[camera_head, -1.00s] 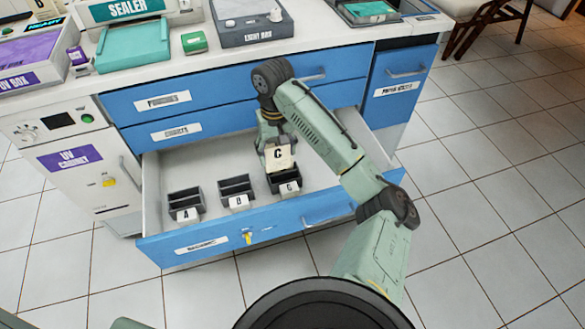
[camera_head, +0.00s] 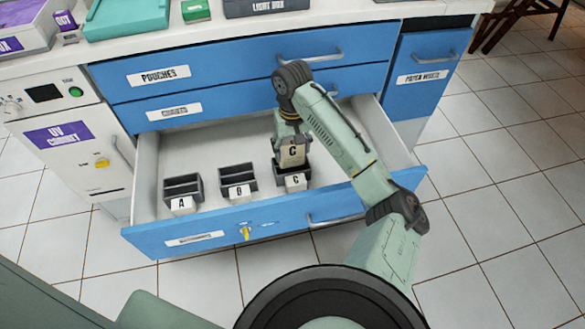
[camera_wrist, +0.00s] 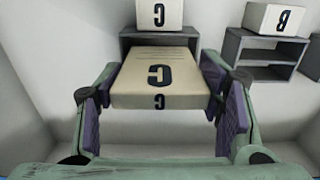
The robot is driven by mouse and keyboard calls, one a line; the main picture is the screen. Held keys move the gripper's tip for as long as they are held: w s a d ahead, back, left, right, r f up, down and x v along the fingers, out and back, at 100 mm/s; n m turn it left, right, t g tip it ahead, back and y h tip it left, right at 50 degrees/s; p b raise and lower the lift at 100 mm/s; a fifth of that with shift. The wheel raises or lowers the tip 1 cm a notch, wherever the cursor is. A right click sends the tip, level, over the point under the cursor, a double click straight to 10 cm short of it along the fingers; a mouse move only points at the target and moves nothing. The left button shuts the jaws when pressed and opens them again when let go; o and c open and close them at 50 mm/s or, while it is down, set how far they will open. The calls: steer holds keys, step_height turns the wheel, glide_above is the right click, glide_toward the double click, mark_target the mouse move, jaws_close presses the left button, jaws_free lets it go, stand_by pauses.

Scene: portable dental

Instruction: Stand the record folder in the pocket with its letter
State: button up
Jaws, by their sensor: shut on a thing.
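My gripper (camera_wrist: 162,108) is shut on the cream record folder (camera_wrist: 150,68), marked with a black C. In the head view the folder (camera_head: 293,153) is upright at the back of the dark pocket (camera_head: 306,173) labelled C. Its lower edge overlaps that pocket's rim; I cannot tell whether it is inside. In the wrist view the C pocket (camera_wrist: 192,42) and its white C label (camera_wrist: 159,15) lie just beyond the folder. Most of the gripper (camera_head: 290,137) is hidden behind the folder and arm in the head view.
The open blue drawer (camera_head: 275,222) also holds a pocket labelled A (camera_head: 183,187) and a middle pocket (camera_head: 238,178), whose label reads like B in the wrist view. The drawer floor left of the pockets is bare. Closed drawers and a countertop stand behind.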

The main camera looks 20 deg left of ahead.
mark_target(293, 165)
steer(key=shift+f, duration=2.95)
steer(key=shift+f, duration=0.15)
steer(key=shift+f, duration=0.45)
steer(key=o, duration=1.3)
steer(key=shift+c, duration=0.2)
steer(key=shift+w+r, duration=0.1)
step_height(293, 165, up, 13)
steer(key=shift+r+p, duration=0.1)
steer(key=shift+p, duration=0.25)
